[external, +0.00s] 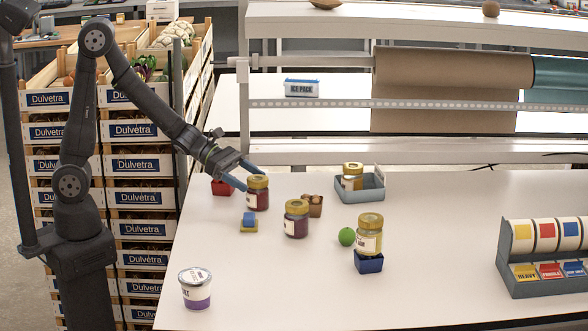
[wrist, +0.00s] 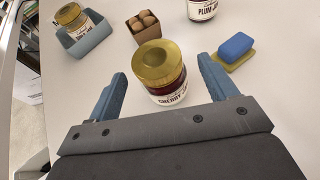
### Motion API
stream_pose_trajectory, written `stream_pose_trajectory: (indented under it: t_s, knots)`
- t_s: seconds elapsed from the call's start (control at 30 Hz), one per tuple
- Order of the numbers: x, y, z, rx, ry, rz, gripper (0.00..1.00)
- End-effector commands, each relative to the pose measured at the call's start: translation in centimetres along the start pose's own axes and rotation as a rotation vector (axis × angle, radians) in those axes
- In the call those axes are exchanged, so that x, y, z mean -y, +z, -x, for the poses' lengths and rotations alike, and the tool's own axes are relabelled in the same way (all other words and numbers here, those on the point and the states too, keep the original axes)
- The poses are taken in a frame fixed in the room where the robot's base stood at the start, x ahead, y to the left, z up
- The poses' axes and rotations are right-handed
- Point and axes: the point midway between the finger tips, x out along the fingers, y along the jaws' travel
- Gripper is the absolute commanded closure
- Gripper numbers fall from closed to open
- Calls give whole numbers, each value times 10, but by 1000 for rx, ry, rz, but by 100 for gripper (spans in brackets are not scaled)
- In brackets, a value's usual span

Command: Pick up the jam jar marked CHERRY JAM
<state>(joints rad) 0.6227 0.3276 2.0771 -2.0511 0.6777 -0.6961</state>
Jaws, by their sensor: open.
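The jam jar marked CHERRY JAM (wrist: 155,64) has a gold lid and dark red contents. It stands upright on the table and also shows in the external view (external: 258,196). My gripper (external: 254,181) is open, its two blue fingers reaching toward this jar from the upper left. In the wrist view, the fingertips of my gripper (wrist: 161,68) sit left and right of the jar, with the jar between and slightly ahead. I cannot tell whether a finger touches it.
A PLUM jar (external: 297,220) stands near the cherry jar. Around them are a brown box (external: 317,209), a sponge stack (external: 249,229), a red box (external: 222,188), a tray holding a jar (external: 372,194), a green ball (external: 347,237) and a jar on a blue box (external: 369,263).

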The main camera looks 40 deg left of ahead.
Motion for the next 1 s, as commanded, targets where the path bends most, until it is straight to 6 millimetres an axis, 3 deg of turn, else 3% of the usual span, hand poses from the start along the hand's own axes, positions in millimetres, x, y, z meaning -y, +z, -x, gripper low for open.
stream_pose_trajectory:
  t_s: [0.4,0.73,1.0]
  knots:
    - [-2,-2,-46,-2,-2,1,22]
    - [-2,-2,-52,-1,-1,0,22]
    - [-2,-2,-51,-1,-1,0,75]
